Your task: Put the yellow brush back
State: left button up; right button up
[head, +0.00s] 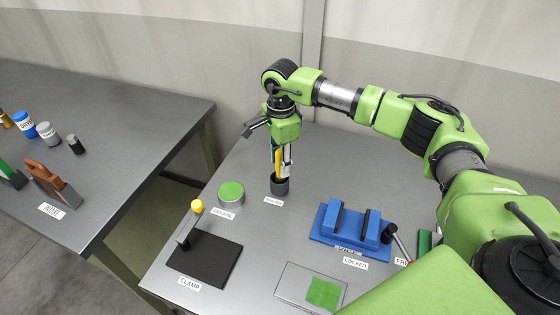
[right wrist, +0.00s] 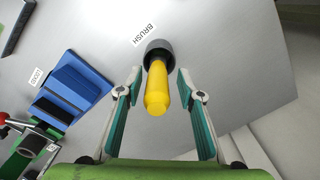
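The yellow brush (head: 277,162) stands upright in a dark round holder (head: 279,187) on the table, behind the label BRUSH. In the right wrist view, its yellow handle (right wrist: 157,92) points towards the camera and its lower end sits in the dark holder (right wrist: 158,48). My right gripper (head: 284,165) hangs down over the holder. In the right wrist view, the right gripper (right wrist: 160,74) is open, with a finger on each side of the handle and a visible gap on both sides. The bristles are hidden in the holder. My left gripper is not in view.
A green-topped grease tin (head: 231,194) stands left of the holder. A black clamp base (head: 205,259) is at front left. A blue vise (head: 350,230) is at right. A clear plate with a green cloth (head: 323,293) lies in front. A second table (head: 120,110) stands left.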

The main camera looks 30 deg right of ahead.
jog(key=shift+s+a+r, duration=0.1)
jog(key=shift+a+r, duration=0.05)
jog(key=shift+r, duration=0.35)
notch_tip(320, 180, up, 11)
jog(key=b, duration=0.3)
jog(key=shift+f+b, duration=0.15)
jog(key=shift+b, duration=0.2)
jog(key=shift+r, duration=0.5)
